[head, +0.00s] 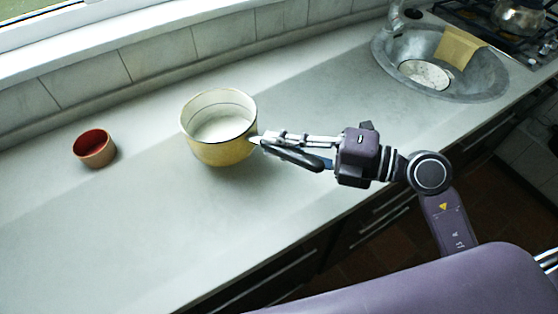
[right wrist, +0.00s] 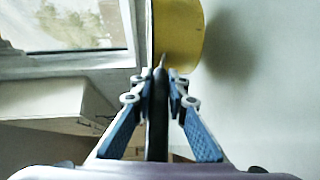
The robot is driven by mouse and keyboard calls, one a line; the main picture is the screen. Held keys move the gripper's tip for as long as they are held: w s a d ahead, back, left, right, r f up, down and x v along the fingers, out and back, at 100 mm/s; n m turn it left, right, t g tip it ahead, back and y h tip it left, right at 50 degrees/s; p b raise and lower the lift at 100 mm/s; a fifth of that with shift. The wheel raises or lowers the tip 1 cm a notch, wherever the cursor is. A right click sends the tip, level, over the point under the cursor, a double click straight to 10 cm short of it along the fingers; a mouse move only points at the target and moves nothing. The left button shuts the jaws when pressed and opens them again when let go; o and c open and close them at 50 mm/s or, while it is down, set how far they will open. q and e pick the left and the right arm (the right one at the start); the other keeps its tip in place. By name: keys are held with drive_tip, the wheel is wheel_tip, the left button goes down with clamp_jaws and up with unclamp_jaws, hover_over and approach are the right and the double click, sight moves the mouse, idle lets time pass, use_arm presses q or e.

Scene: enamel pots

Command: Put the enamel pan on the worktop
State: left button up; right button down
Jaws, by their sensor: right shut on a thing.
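The enamel pan (head: 222,152) is yellow outside and cream inside with a dark rim. It is upright over the middle of the worktop (head: 120,215); I cannot tell whether its base touches the surface. Its dark handle (head: 296,158) points right toward my right gripper (head: 270,143). In the right wrist view, the handle (right wrist: 157,120) runs between the two fingers of the gripper (right wrist: 162,82), which is shut on it, and the yellow pan wall (right wrist: 178,32) is just beyond the fingertips. My left gripper is not in view.
A small reddish-brown bowl (head: 95,150) stands on the worktop left of the pan. A metal sink (head: 475,90) with a tan cloth or sponge (head: 460,47) is at the upper right, with a hob (head: 490,22) beyond. The worktop around the pan is clear.

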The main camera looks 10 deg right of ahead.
drive_tip(key=shift+f+b, duration=0.4)
drive_tip(key=shift+f, duration=2.05)
drive_tip(key=c, duration=1.9)
unclamp_jaws()
drive_tip(key=shift+f, duration=0.1)
drive_tip(key=v, duration=1.2)
drive_tip(key=shift+s, duration=0.15)
